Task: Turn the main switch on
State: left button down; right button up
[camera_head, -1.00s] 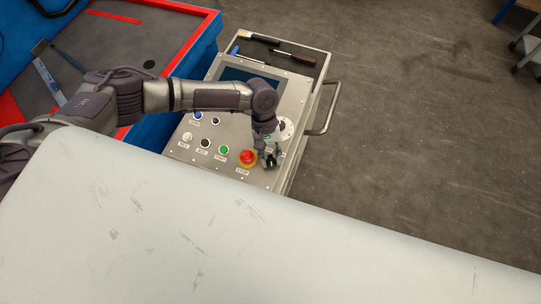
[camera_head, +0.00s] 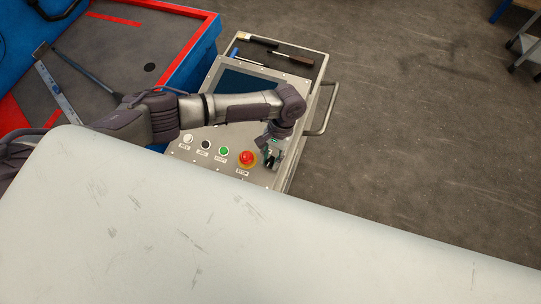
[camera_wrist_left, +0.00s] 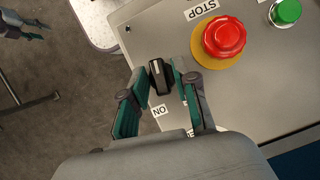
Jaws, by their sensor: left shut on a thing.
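The main switch is a black rotary knob (camera_wrist_left: 160,80) with a pale mark, on the grey control panel (camera_wrist_left: 260,105). In the left wrist view it sits between the two green-padded fingertips. My left gripper (camera_wrist_left: 165,84) is shut on the knob. In the head view the left gripper (camera_head: 270,157) is at the panel's lower right corner, right of the red stop button, and its hand largely hides the switch. An ON label (camera_wrist_left: 160,111) lies near the knob, between the fingers.
The red stop button (camera_head: 247,158) on its yellow ring is close beside the fingers. Green (camera_head: 223,151), black (camera_head: 205,144) and white (camera_head: 187,138) buttons run left. A screen (camera_head: 240,80), tools (camera_head: 290,58) and a side handle (camera_head: 325,108) are farther off. A pale surface (camera_head: 200,220) fills the foreground.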

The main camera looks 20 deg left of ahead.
pick_arm(q)
jog(key=shift+d+m+t+y+p, duration=0.1)
jog(key=shift+m+t+y+p, duration=0.45)
jog(key=shift+m, duration=1.35)
jog(key=shift+y, duration=0.35)
jog(key=c, duration=1.1)
grip_release()
jog(key=shift+c, duration=0.2)
